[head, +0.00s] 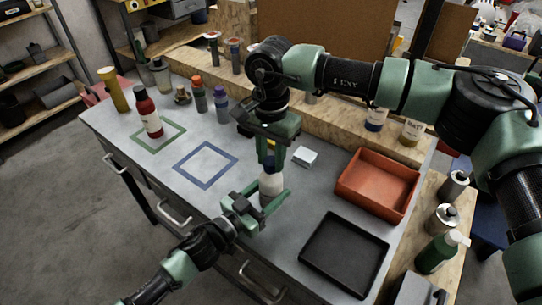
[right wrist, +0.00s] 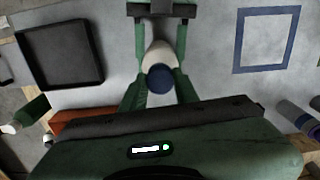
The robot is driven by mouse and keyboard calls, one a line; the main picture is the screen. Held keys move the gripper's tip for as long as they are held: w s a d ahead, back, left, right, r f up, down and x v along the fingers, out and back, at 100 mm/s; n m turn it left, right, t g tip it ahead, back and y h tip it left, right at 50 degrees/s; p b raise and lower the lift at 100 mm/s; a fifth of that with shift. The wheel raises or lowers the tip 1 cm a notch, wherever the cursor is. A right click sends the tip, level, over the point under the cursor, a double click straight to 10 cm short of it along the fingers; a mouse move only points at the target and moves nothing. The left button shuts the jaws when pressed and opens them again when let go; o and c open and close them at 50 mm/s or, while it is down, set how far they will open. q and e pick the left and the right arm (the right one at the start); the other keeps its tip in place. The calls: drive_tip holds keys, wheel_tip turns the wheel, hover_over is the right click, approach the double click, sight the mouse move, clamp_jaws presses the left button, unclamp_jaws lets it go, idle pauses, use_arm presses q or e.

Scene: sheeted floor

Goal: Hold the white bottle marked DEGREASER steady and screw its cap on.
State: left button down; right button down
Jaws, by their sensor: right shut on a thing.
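The white bottle (head: 271,184) stands upright near the table's front edge. It also shows from above in the right wrist view (right wrist: 160,54); I cannot read its label. A dark blue cap (right wrist: 160,79) is directly over the bottle's mouth, and whether its threads are engaged cannot be seen. My right gripper (head: 271,160) points down from above, its fingers shut on the cap. My left gripper (head: 266,199) comes in low from the front left, with a finger on each side of the bottle's body, and looks shut on it.
A black tray (head: 310,264) and an orange bin (head: 345,193) are to the right. A small white box (head: 305,157) lies behind the bottle. A blue square outline (head: 184,179) is bare; a red bottle (head: 148,115) stands at the green outline. Several other bottles line the back.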

drive_tip(key=m, duration=0.8)
drive_tip(key=shift+m, duration=0.4)
drive_tip(key=m, duration=1.2)
drive_tip(key=shift+m, duration=0.3)
drive_tip(key=m, duration=1.4)
drive_tip(key=c, duration=1)
unclamp_jaws()
